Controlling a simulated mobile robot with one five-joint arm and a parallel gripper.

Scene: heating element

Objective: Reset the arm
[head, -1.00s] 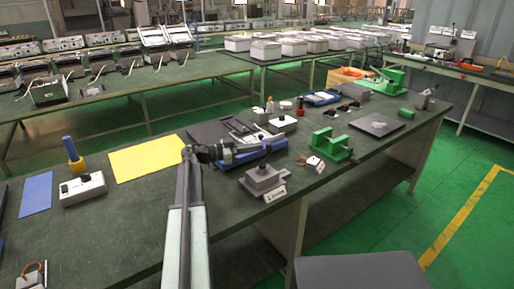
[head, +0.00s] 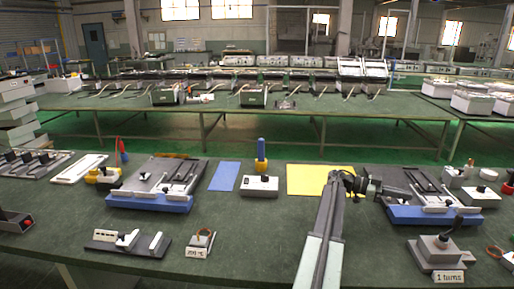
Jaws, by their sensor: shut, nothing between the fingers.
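My arm reaches up from the bottom of the head view, right of the middle, over the green workbench (head: 270,225). Its upper end bends to the right, and my dark gripper (head: 388,188) points right at that end. It appears beside the right edge of the yellow sheet (head: 312,178) and in front of the right blue-based device (head: 425,214). It is shut and empty. The fingertips are small and dark against the device, and I cannot tell the gap between them.
A grey block with a "1 turns" label (head: 436,252) stands at the front right. A white box (head: 260,187) with a blue-handled tool and a blue sheet (head: 225,176) lie left of the yellow sheet. Another blue-based device (head: 150,203) stands left. The front middle is clear.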

